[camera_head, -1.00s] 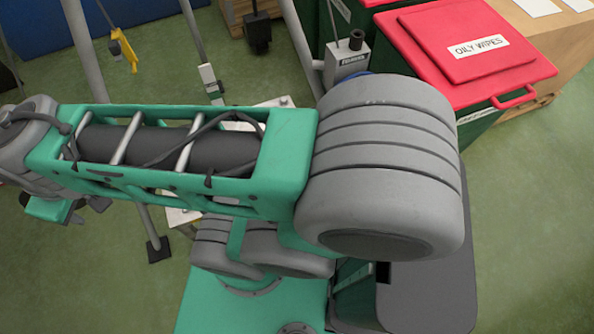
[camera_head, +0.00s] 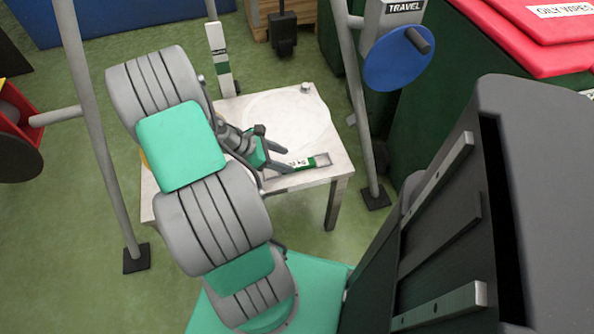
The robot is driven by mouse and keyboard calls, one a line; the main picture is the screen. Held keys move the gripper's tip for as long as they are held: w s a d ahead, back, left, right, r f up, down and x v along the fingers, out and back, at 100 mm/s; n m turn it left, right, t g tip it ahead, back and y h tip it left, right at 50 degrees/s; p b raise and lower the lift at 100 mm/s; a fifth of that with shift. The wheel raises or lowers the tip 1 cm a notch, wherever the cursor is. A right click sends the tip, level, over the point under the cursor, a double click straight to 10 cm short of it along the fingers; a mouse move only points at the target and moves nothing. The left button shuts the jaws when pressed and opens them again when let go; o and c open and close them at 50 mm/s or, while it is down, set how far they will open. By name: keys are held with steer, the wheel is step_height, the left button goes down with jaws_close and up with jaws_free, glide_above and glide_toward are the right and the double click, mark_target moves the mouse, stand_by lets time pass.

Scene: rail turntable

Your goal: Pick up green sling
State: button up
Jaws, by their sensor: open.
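A green strip with a white label (camera_head: 318,161), possibly the green sling, lies in a shallow holder at the front right of a small white table. My gripper (camera_head: 284,158) is over the table, at the left end of this strip. Its dark fingers are apart, with the lower one close to the strip. I cannot tell whether they touch it. The fingers and arm hide part of the strip's left end and the table's left side.
The white table (camera_head: 225,110) has a round plate marking. Grey posts (camera_head: 92,130) stand left and right of it. A blue disc (camera_head: 398,58) is on the right post. A white and green upright piece (camera_head: 220,62) stands behind. Red-lidded bins (camera_head: 530,35) are at the right.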

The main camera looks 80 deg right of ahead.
mark_target(297, 164)
steer(key=b+x, duration=0.1)
steer(key=x, duration=0.3)
steer(key=shift+s+d+f+b, duration=0.15)
steer(key=shift+s+f+b, duration=0.1)
steer(key=shift+f+b, duration=0.05)
jaws_close()
stand_by(0.4)
